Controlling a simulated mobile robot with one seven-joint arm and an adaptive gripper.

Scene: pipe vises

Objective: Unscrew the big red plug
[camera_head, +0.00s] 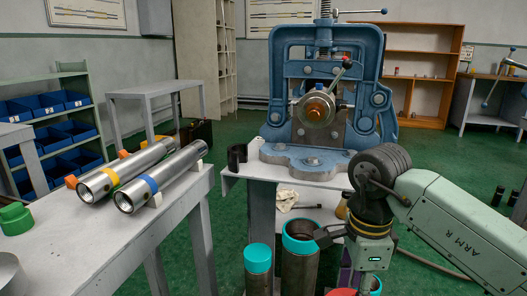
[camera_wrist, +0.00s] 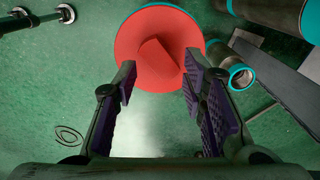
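The big red plug (camera_wrist: 160,25) shows in the wrist view as a wide red disc with a raised square boss (camera_wrist: 158,58) in its middle. In the head view only a red sliver of it (camera_head: 341,292) shows at the bottom edge. My gripper (camera_wrist: 158,76) is open and empty, with its purple-padded fingers on either side of the lower part of the disc. The boss lies beyond and between the fingertips, with gaps on both sides. In the head view the fingertips are hidden.
Teal-capped dark pipes (camera_head: 258,262) stand close by; others show at the right of the wrist view (camera_wrist: 240,76). A blue vise (camera_head: 310,165) sits on a bench behind. Steel pipes (camera_head: 165,175) and a green cap (camera_head: 16,218) lie on the left table.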

